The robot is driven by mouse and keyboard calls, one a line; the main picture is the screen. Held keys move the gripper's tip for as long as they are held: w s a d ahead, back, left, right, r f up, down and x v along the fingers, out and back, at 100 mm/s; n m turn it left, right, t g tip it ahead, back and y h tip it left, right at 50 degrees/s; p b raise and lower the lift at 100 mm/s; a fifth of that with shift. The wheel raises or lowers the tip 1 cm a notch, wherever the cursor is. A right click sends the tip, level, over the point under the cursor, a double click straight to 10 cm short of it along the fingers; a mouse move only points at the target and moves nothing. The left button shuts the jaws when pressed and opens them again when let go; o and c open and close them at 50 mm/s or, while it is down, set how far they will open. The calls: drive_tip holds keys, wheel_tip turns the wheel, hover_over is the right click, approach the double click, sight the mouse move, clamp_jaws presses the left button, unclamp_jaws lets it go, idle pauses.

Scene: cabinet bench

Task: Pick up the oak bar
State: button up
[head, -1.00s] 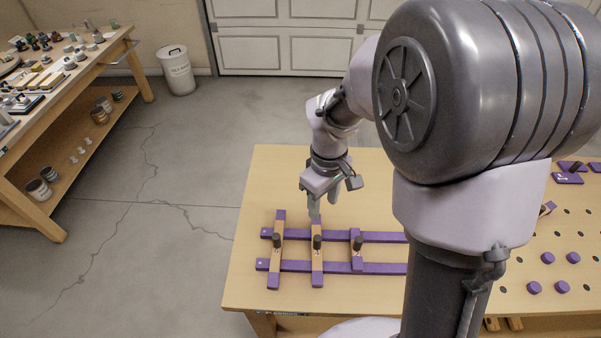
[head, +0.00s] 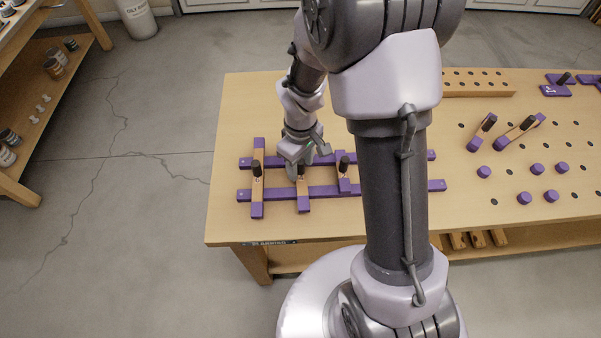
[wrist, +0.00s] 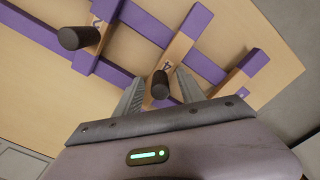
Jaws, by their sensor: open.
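Three oak bars with purple ends and black knobs lie across two purple rails (head: 411,190). They are the left bar (head: 257,190), the middle bar (head: 303,202) and the shorter right bar (head: 343,183). I cannot tell which one is meant by the oak bar. My gripper (head: 294,176) is low over the middle bar and open. In the wrist view its fingers stand either side of the black knob (wrist: 160,84) of the bar marked 4 (wrist: 176,50); contact is unclear. A bar marked 2 (wrist: 98,16) shows at the left there. The fingers hide part of the middle bar.
Right of my arm, the bench (head: 230,115) has peg holes, several purple round pieces (head: 536,169) and two more knobbed bars (head: 519,131). A long holed oak block (head: 478,82) lies at the back. The bench's left front corner is clear.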

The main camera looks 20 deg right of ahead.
clamp_jaws()
drive_tip(key=shift+r, duration=0.1)
